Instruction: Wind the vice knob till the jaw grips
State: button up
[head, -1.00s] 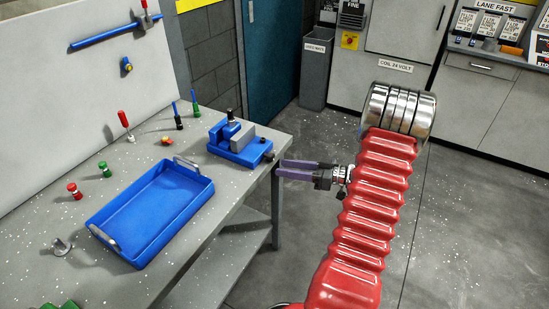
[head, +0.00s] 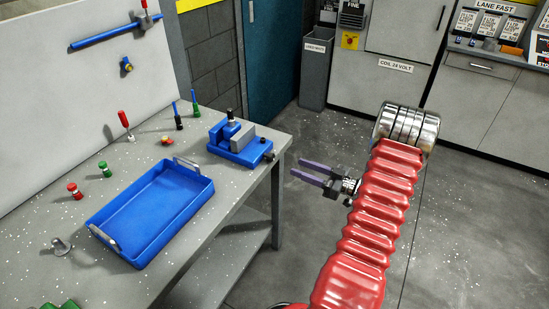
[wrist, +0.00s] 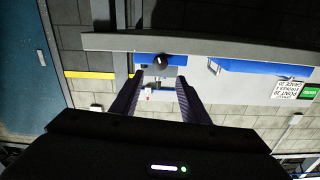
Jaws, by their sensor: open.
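The blue vice (head: 238,143) with a grey jaw block sits at the bench's right corner in the head view. Its dark knob (head: 268,155) faces right, at the bench edge. My gripper (head: 298,169) is open and empty, off the bench to the right of the knob, with a clear gap between them. In the wrist view the dark round knob (wrist: 160,61) shows in front of the blue vice body (wrist: 143,59), just beyond and between my gripper's fingertips (wrist: 161,78). I cannot tell whether the vice jaw touches anything.
A blue tray (head: 150,258) with grey handles lies on the grey workbench (head: 235,192). Several small red and green knobbed items and upright tools stand behind and left of it. A grey bin (head: 315,75) and cabinets stand at the back.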

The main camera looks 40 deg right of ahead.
aim_at(273, 158)
jog(key=x, duration=1.1)
jog(key=shift+w+a, duration=0.1)
jog(key=shift+w, duration=0.3)
jog(key=c, duration=0.9)
